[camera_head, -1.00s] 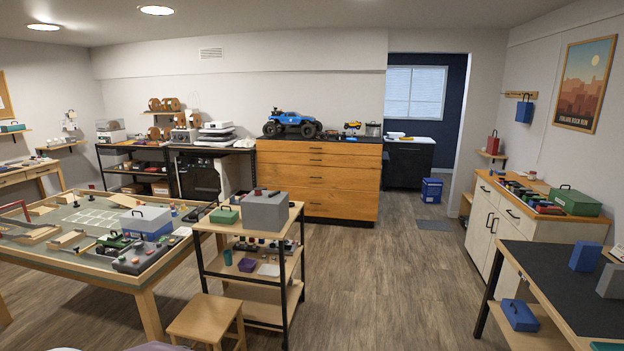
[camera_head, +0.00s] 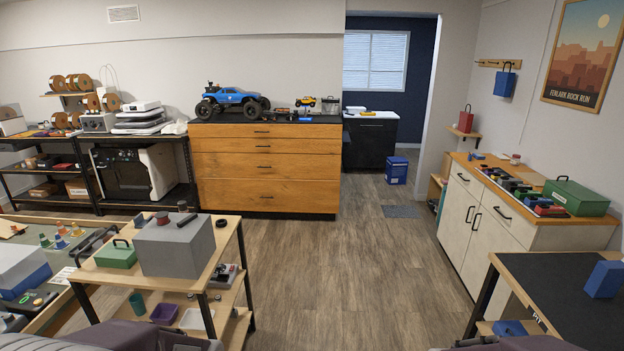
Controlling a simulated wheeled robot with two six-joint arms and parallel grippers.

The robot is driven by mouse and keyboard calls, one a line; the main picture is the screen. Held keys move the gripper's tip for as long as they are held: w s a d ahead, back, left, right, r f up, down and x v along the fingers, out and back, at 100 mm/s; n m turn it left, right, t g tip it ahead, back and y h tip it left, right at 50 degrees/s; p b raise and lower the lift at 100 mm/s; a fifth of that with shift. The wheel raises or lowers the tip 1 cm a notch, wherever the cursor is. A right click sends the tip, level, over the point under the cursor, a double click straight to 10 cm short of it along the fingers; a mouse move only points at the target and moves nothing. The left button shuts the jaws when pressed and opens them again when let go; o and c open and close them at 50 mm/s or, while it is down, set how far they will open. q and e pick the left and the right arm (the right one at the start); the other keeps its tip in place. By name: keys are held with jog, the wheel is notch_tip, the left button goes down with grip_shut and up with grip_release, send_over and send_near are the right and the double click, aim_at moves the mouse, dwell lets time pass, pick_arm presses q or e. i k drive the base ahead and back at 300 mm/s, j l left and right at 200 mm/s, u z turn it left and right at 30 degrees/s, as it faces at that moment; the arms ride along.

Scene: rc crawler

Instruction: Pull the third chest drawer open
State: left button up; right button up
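The wooden chest of drawers (camera_head: 215,146) stands against the back wall, left of the doorway, with a dark top. Its orange-brown front has several drawers stacked one above another, each with a small dark handle in the middle. The third drawer from the top (camera_head: 225,166) looks shut, flush with the others, and its handle (camera_head: 264,167) is in plain sight. The chest is across the room from me. Parts of my arms show at the bottom edge, left and right of the middle. Neither gripper is in view.
A blue truck model (camera_head: 230,100) stands on the chest. A wooden cart (camera_head: 225,240) with a grey box (camera_head: 175,247) is at the near left. A white cabinet (camera_head: 468,215) and a dark-topped table (camera_head: 560,280) line the right. The wood floor (camera_head: 330,260) between is clear.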

aim_at(220, 165)
jog(key=i, duration=3.5)
jog(key=i+l+u, duration=0.1)
jog(key=i+u, duration=0.15)
jog(key=i, duration=0.3)
jog(key=i+l+u, duration=0.25)
jog(key=i, duration=0.3)
jog(key=i+l+u, duration=0.25)
jog(key=i, duration=0.25)
jog(key=i+l+u, duration=0.25)
jog(key=i, duration=0.25)
jog(key=i+l+u, duration=0.55)
jog(key=l, duration=0.2)
jog(key=i+l+u, duration=0.25)
jog(key=l, duration=0.15)
